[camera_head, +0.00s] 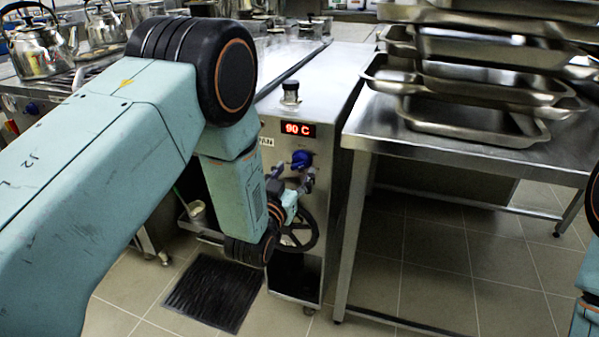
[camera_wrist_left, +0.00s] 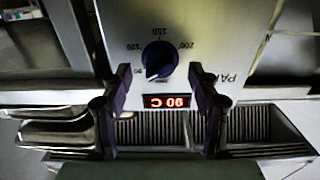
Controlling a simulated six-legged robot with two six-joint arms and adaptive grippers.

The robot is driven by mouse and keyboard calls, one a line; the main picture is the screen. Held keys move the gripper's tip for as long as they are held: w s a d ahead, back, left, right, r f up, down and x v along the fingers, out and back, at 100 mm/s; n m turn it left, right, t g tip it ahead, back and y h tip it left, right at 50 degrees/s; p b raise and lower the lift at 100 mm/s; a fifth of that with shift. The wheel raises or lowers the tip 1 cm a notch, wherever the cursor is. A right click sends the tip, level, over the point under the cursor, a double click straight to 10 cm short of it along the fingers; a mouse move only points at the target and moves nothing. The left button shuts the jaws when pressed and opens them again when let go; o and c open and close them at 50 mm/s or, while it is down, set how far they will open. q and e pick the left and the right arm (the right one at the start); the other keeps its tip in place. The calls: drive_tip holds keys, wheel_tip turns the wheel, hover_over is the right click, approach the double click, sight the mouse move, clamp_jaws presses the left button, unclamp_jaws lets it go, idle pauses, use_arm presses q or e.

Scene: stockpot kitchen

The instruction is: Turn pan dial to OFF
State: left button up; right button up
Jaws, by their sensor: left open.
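The pan dial (camera_head: 301,159) is a dark blue knob on the steel front of the pan unit, below a red display (camera_head: 298,129) reading 90 C. In the left wrist view, which is upside down, the dial (camera_wrist_left: 159,59) has printed numbers around it, and the display (camera_wrist_left: 167,101) shows below it. My left gripper (camera_head: 294,184) is just below and in front of the dial in the head view. Its two fingers (camera_wrist_left: 160,72) are open, one on each side of the dial in the wrist view. I cannot tell whether they touch it. My right gripper is not in view.
A black handwheel (camera_head: 300,230) is below the dial, close to my left wrist. A steel table (camera_head: 450,150) with stacked steel trays (camera_head: 480,75) stands to the right. Kettles (camera_head: 38,47) stand on the stove at upper left. A dark floor grate (camera_head: 212,292) lies below.

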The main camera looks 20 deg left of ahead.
use_arm(q)
drive_tip(key=shift+w+f, duration=0.1)
drive_tip(key=shift+w, duration=0.6)
drive_tip(key=shift+w+r, duration=0.2)
drive_tip(key=shift+w, duration=0.35)
drive_tip(key=shift+f, duration=0.1)
drive_tip(key=shift+c, duration=0.6)
drive_tip(key=c, duration=1.1)
